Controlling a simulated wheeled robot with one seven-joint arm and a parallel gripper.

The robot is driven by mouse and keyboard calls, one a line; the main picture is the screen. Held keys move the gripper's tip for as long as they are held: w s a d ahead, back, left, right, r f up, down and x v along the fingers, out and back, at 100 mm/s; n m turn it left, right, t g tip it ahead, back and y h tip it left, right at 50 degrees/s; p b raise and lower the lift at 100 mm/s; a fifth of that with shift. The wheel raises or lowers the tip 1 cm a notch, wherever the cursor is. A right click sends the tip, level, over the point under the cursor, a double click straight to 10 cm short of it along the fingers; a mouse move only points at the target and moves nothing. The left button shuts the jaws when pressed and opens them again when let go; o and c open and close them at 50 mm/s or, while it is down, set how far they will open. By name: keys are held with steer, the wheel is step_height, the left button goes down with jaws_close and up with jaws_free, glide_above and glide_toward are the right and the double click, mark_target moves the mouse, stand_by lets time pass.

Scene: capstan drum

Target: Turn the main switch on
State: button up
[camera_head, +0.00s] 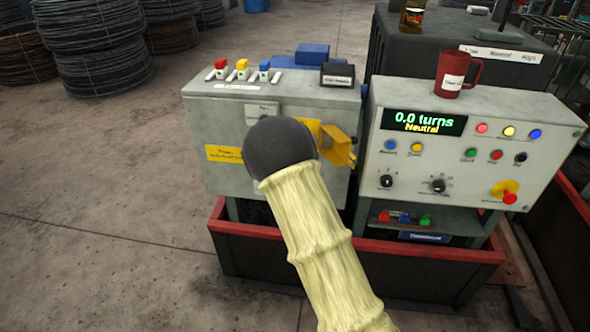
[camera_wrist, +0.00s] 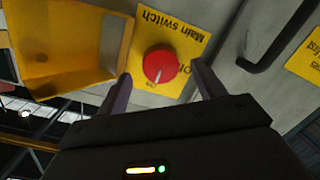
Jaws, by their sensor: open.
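The main switch is a round red knob (camera_wrist: 160,66) with a pale pointer mark, on a yellow plate (camera_wrist: 186,32) lettered "Main switch" that appears upside down in the wrist view. My gripper (camera_wrist: 163,84) is open, with one finger on each side of the knob in that view. I cannot tell whether the fingers touch it. A yellow hinged cover (camera_wrist: 60,50) stands swung open beside the plate. In the head view the cover (camera_head: 338,146) juts from the grey cabinet (camera_head: 222,115), and my arm hides the knob and gripper.
A black handle (camera_wrist: 278,45) lies near one finger. The control console (camera_head: 475,140) on the right reads "0.0 turns Neutral". A red mug (camera_head: 457,75) stands on it. Small coloured blocks (camera_head: 240,70) sit on the cabinet top.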

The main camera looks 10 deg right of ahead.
steer(key=v, duration=1.4)
steer(key=shift+s+b, duration=0.3)
steer(key=shift+b, duration=0.15)
steer(key=s+d+f+m+g+y, duration=0.25)
steer(key=s+g, duration=0.45)
steer(key=s, duration=0.5)
steer(key=s+d+f+m+g+y, duration=0.1)
steer(key=s+d+f+g+y, duration=0.15)
steer(key=s+g, duration=0.6)
steer(key=s+r+t+p, duration=0.2)
steer(key=s+r+p, duration=0.1)
steer(key=r+p, duration=1)
steer(key=shift+s+d+r+p, duration=0.2)
steer(key=shift+r+p, duration=0.2)
steer(key=shift+r, duration=0.3)
steer(key=shift+n, duration=0.25)
